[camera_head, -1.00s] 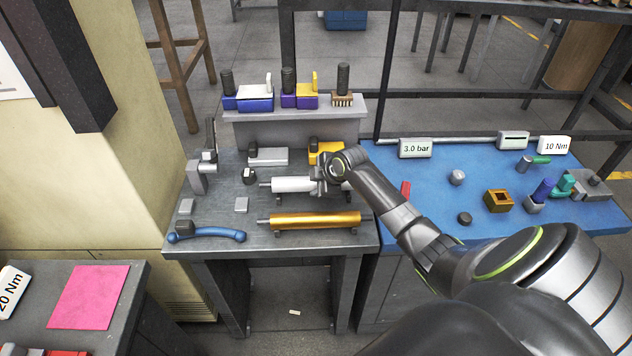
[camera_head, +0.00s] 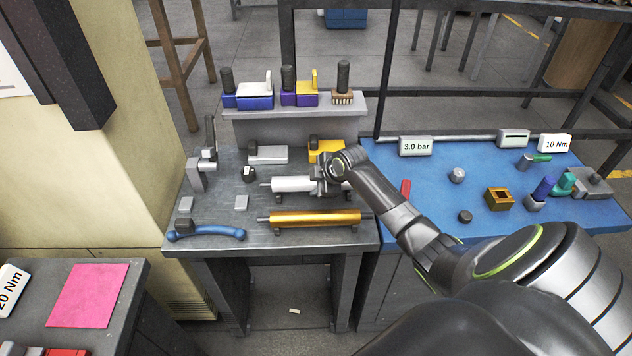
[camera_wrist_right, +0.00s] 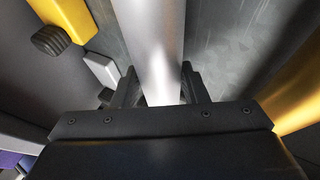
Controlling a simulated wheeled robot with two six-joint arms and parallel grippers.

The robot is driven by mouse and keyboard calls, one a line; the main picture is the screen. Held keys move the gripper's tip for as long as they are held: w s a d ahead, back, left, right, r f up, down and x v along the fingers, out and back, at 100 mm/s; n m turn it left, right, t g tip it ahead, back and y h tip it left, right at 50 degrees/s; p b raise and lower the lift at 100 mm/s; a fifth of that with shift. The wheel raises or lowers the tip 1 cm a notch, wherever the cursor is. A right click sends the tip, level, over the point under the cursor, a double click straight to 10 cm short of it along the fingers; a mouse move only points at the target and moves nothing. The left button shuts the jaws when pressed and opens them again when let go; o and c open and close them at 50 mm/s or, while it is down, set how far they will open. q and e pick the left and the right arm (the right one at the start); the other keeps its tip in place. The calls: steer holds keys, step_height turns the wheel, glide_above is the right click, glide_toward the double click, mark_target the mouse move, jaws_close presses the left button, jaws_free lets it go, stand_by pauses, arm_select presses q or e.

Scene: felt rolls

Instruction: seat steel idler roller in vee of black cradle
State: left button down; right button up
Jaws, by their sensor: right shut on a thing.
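The steel idler roller (camera_head: 291,184) lies level, left to right, over the grey bench, behind a gold roller. My right gripper (camera_head: 325,188) is shut on it near its right end; in the right wrist view the roller (camera_wrist_right: 150,40) runs between the two fingers (camera_wrist_right: 158,92). A small black cradle part (camera_head: 279,197) shows under the roller's left half. Whether the roller touches the vee cannot be told, and the right end is hidden by my gripper. My left gripper is not in view.
The gold roller (camera_head: 315,218) lies close in front on its own supports. A grey block (camera_head: 268,154) and a yellow block (camera_head: 326,150) stand behind. A blue curved handle (camera_head: 207,234) lies at the front left. The blue mat (camera_head: 430,180) is to the right.

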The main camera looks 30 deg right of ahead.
steer(key=shift+w+f+b, duration=0.1)
steer(key=shift+f+b, duration=0.2)
steer(key=shift+f, duration=0.15)
stand_by(1.0)
steer(key=o, duration=1.3)
steer(key=shift+c, duration=0.2)
steer(key=shift+s+f, duration=0.2)
steer(key=shift+s, duration=0.05)
steer(key=shift+s+d+r, duration=0.1)
steer(key=shift+s+r, duration=0.25)
steer(key=shift+r, duration=0.2)
steer(key=b+v, duration=0.1)
steer(key=v, duration=1.5)
steer(key=shift+r, duration=0.25)
